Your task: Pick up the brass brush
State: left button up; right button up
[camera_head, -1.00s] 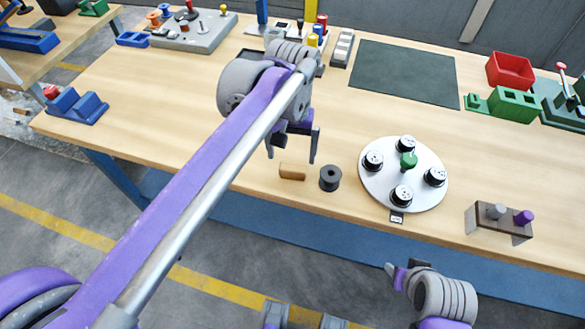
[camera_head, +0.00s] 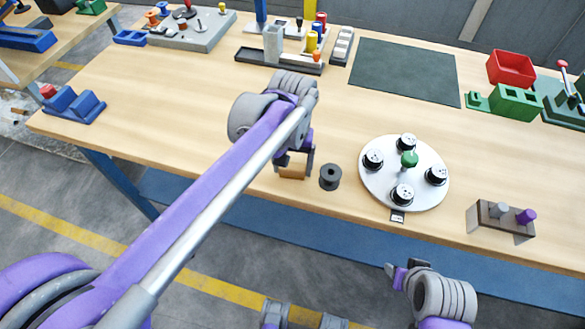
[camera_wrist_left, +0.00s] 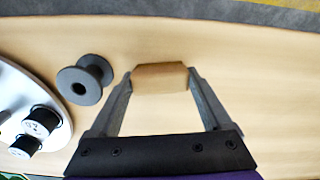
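The brass brush (camera_head: 293,172) shows as a small tan wooden block near the table's front edge, left of a dark spool; its bristles cannot be seen. My left gripper (camera_head: 296,165) is down over it, with one finger at each end. In the left wrist view the block (camera_wrist_left: 160,78) fills the gap between the fingertips of my left gripper (camera_wrist_left: 160,80), which look closed against its ends. The block appears at table level. My right gripper (camera_head: 402,274) hangs in front of the table at lower right; its opening is unclear.
The dark spool (camera_head: 330,177) stands close to the right of the brush. A white round plate (camera_head: 378,196) with black coils is farther right, then a brown block with pegs (camera_head: 504,219). The wooden tabletop (camera_head: 180,120) is clear to the left.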

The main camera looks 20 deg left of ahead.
aim_at(293, 166)
pick_arm(q)
jog(key=c, duration=0.7)
notch_tip(293, 166, up, 10)
jog(key=shift+r+p, duration=0.1)
jog(key=shift+p, duration=0.55)
jog(key=o, duration=0.7)
jog(key=shift+c, duration=0.2)
jog(key=c, duration=0.4)
jog(key=shift+c, duration=0.2)
